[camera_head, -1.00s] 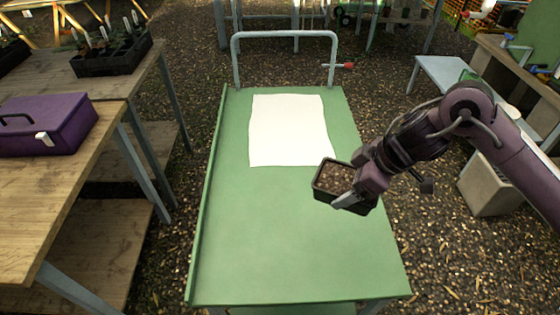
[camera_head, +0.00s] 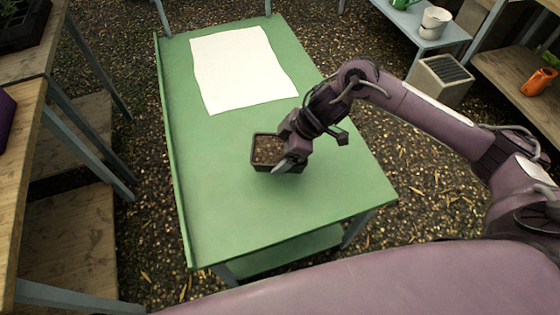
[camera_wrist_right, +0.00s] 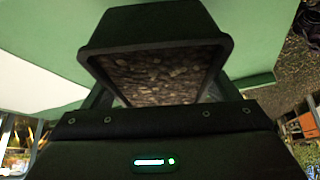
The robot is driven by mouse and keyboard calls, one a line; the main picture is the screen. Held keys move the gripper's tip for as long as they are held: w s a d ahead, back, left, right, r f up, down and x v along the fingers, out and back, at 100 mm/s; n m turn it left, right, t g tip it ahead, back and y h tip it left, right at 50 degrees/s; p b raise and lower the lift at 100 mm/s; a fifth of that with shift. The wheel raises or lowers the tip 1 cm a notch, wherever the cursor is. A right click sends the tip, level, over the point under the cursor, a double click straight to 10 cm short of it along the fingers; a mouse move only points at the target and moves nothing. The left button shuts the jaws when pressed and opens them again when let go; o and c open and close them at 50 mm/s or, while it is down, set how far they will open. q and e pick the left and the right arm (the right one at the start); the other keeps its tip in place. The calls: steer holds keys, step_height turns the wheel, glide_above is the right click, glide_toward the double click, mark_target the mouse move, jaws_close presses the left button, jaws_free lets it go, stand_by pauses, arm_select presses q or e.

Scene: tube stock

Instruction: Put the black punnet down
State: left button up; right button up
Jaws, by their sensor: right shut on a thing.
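The black punnet (camera_head: 267,151), filled with brown soil-like material, is in my right gripper (camera_head: 287,163) over the green trolley top (camera_head: 230,215). In the right wrist view the punnet (camera_wrist_right: 155,32) fills the top middle, with the fingers at its sides. The right gripper is shut on it. The punnet looks level and low over the green surface; I cannot tell whether it touches. It is in front of the white sheet (camera_head: 243,68), apart from it. My left gripper is not in view.
The trolley top is clear around the punnet. A wooden bench (camera_head: 22,150) stands to the left. At the upper right are a grey bin (camera_head: 440,80), a white pot (camera_head: 434,22) on a bench and an orange watering can (camera_head: 540,80) on a shelf.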

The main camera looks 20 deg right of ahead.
steer(key=shift+f, duration=2.8)
steer(key=shift+f+b, duration=0.1)
steer(key=shift+b, duration=0.2)
steer(key=o, duration=1.1)
steer(key=shift+c, duration=0.2)
steer(key=shift+r, duration=0.25)
steer(key=p+v, duration=0.1)
steer(key=v, duration=1)
steer(key=shift+s+d+r, duration=0.15)
steer(key=shift+d+r, duration=0.1)
steer(key=shift+r, duration=0.05)
